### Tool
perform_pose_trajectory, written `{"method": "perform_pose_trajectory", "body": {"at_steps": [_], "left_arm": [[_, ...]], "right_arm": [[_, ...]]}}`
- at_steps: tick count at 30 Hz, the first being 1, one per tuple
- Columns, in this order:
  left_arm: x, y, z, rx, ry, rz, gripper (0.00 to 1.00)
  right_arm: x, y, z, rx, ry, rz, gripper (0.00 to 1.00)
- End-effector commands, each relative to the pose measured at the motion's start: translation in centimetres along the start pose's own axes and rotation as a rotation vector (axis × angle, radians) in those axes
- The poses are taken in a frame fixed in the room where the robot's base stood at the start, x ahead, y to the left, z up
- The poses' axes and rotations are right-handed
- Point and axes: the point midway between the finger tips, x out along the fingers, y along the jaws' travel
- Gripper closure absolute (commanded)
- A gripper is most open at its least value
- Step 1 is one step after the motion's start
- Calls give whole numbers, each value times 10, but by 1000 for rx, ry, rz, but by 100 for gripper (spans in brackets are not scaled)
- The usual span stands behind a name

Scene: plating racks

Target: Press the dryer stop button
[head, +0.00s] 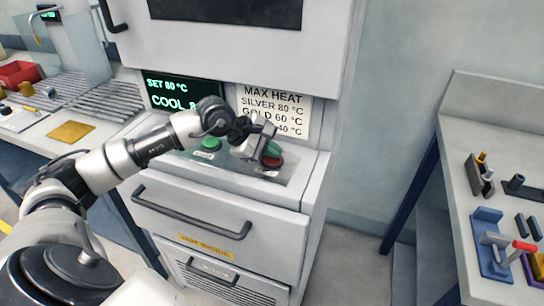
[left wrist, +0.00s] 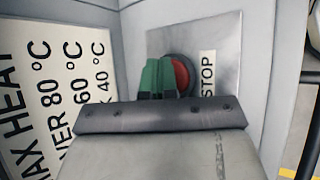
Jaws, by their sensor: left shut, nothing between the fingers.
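The red stop button (head: 271,162) sits on the dryer's grey control panel (head: 230,168), right of a green button (head: 210,144). In the left wrist view the red button (left wrist: 181,74) shows beside a STOP label (left wrist: 207,73). My left gripper (head: 272,149) is shut and empty, its green fingertips (left wrist: 157,78) at the red button and covering part of it. I cannot tell whether they touch it. The dryer display (head: 170,92) reads SET 80 °C and COOL, with the rest hidden by my arm. My right gripper is not in view.
A MAX HEAT sign (head: 273,110) stands behind the panel. Below are a drawer with a handle (head: 190,213) and a vent. A bench with tools (head: 500,225) is at the right. A counter with a red bin (head: 19,74) and a yellow plate (head: 71,131) is at the left.

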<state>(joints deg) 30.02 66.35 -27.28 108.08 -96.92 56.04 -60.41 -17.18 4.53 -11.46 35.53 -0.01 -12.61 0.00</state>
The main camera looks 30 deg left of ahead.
Motion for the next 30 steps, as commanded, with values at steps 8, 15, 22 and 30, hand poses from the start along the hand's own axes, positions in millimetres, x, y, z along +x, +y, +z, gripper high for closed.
{"method": "perform_pose_trajectory", "body": {"at_steps": [8, 15, 22, 30], "left_arm": [[-6, 4, 4, 0, 1, -2, 100], [-13, 9, 9, 0, 0, -1, 100], [-12, 9, 9, 0, 0, -1, 100], [-22, 17, 16, 0, 0, 0, 100]], "right_arm": [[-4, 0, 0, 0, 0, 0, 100], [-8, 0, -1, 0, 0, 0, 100], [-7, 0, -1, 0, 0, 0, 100], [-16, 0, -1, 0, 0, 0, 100]]}}
